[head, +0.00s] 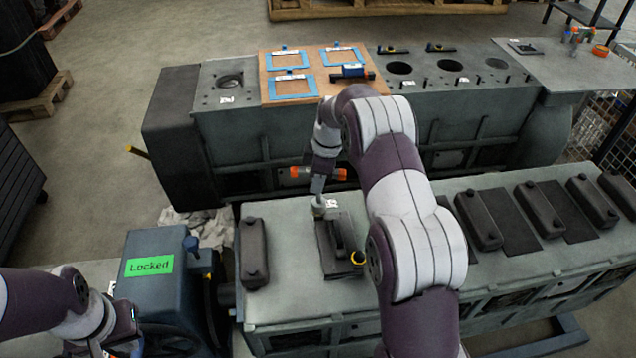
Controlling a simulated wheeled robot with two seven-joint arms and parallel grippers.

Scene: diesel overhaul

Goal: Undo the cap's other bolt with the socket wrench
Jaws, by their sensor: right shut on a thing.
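My right gripper (319,174) is shut on the socket wrench (338,174), whose orange handle sticks out on both sides. The wrench points down toward the far end of the dark cap (341,235) on the near engine block. The socket end is at or just above that end; I cannot tell whether it sits on a bolt there.
The blue unit (150,243) carries a green "Locked" sign. Dark covers (255,252) stand along the near block (290,300). Behind it, another block carries a wooden board (268,88) with blue frames. A grey table (560,66) stands at the back right. Cloth lies between the blocks.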

